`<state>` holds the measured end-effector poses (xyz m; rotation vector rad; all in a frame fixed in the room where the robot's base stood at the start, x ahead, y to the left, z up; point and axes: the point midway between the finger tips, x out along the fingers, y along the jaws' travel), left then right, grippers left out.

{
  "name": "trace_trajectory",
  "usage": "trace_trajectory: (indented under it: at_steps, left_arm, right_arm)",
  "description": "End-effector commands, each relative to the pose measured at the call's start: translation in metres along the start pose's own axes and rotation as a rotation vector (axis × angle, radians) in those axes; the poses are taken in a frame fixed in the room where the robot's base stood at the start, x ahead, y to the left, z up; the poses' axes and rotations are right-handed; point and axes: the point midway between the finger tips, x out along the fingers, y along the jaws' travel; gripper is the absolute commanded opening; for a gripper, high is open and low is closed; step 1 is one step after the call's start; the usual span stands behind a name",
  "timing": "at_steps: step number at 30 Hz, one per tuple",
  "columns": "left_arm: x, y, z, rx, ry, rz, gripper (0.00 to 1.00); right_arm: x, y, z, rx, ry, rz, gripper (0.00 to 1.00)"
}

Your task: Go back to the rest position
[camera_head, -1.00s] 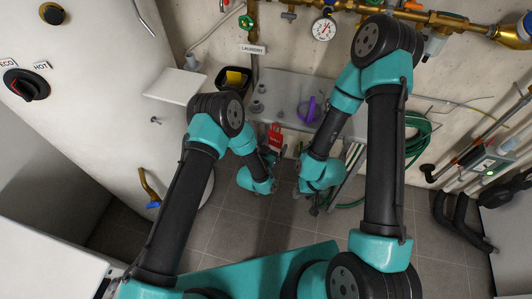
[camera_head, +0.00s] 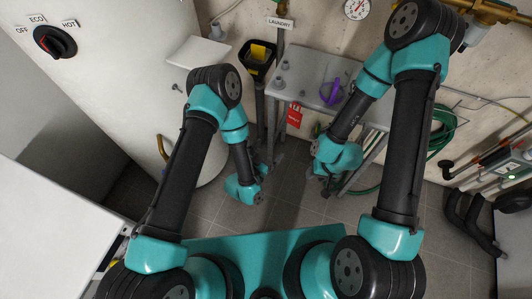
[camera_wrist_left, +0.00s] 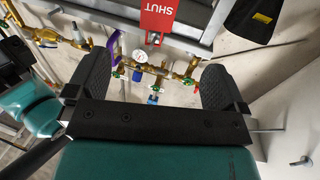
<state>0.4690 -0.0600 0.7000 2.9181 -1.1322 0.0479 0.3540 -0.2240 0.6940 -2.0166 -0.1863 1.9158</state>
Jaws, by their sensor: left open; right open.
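My left gripper (camera_head: 268,172) is in the middle of the head view, low in front of the grey shelf and above the tiled floor. In the left wrist view its two black fingers (camera_wrist_left: 155,72) stand wide apart with nothing between them. My right gripper (camera_head: 325,188) points down to the right of it, near the shelf's legs. Its fingers are small and dark there, and no held object shows. Both grippers are apart from each other.
A grey shelf (camera_head: 300,92) holds a purple item (camera_head: 331,91), and a red tag (camera_head: 294,115) hangs at its front. A black bin (camera_head: 257,58) is left of it. A white tank (camera_head: 120,70) stands left, a green hose (camera_head: 441,128) right. Floor between the arms is clear.

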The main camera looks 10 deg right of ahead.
Motion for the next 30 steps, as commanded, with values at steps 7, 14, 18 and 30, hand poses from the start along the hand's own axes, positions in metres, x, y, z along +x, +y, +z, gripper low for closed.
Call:
trace_trajectory:
  at_steps: [7, 14, 18, 30]
  left_arm:
    - [-0.013, 0.0, 0.0, 0.0, 0.001, 0.0, 0.99]
    - [-0.013, 0.0, 0.0, 0.0, 0.001, 0.0, 0.99]
    - [-0.013, 0.0, 0.0, -0.001, 0.001, 0.0, 0.99]
    - [-0.026, -0.04, 0.009, -0.063, -0.218, -0.031, 0.99]
  right_arm:
    - [0.0, 0.0, 0.0, 0.0, 0.0, 0.0, 0.43]
    - [0.0, 0.0, 0.0, 0.0, 0.0, 0.0, 0.43]
    - [0.0, 0.0, 0.0, 0.0, 0.0, 0.0, 0.43]
    - [0.0, 0.0, 0.0, 0.0, 0.0, 0.0, 0.43]
